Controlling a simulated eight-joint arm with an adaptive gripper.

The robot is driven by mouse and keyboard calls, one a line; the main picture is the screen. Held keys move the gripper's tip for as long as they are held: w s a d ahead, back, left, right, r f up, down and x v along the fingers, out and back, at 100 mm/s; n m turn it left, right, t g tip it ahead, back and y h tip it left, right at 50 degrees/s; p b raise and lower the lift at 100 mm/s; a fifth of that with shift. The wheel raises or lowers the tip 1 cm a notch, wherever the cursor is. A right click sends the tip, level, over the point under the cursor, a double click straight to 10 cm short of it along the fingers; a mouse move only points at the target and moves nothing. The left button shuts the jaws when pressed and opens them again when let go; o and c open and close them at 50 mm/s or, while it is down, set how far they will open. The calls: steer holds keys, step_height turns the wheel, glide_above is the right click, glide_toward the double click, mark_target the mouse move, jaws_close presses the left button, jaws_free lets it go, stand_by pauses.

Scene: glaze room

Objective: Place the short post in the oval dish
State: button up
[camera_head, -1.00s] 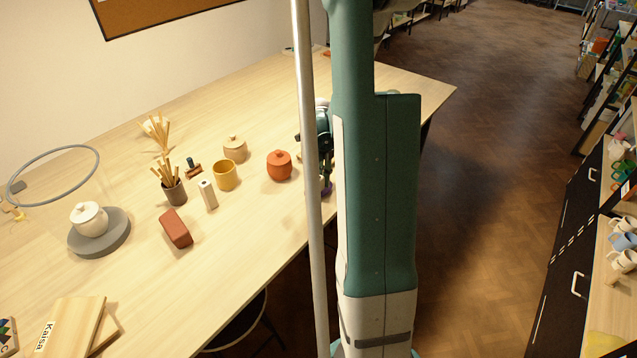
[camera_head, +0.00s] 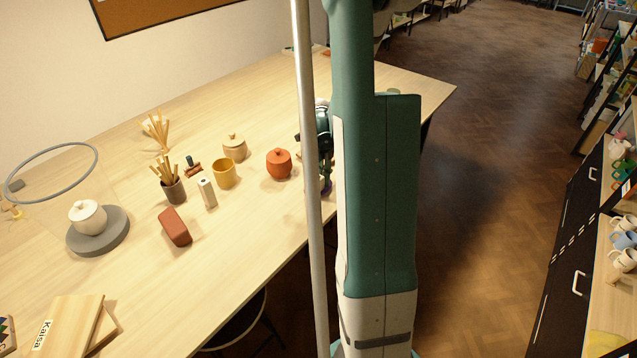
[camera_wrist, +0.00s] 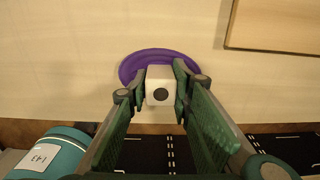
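The short post (camera_wrist: 160,86) is a white block with a dark round spot on its top face. My gripper (camera_wrist: 161,92) has its two green fingers closed against the post's sides in the wrist view. The purple oval dish (camera_wrist: 128,69) lies behind and around the post in that view. I cannot tell whether the post's base touches the dish. In the head view, a sliver of the purple dish (camera_head: 327,188) shows beside the grey pole, and my own arm and column hide most of the gripper and post.
A similar pale post (camera_head: 207,193) stands on the table among a yellow cup (camera_head: 224,174), a red-brown block (camera_head: 175,227) and a brush holder (camera_head: 173,191). An orange lidded jar (camera_head: 279,164) is nearest the dish.

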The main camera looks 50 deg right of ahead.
mark_target(318, 177)
steer(key=o, duration=0.3)
steer(key=shift+f, duration=0.35)
steer(key=shift+r, duration=0.25)
steer(key=shift+r+p, duration=0.6)
steer(key=shift+p, duration=0.15)
step_height(318, 177, up, 12)
steer(key=shift+f, duration=0.1)
stand_by(0.6)
steer(key=shift+w, duration=0.1)
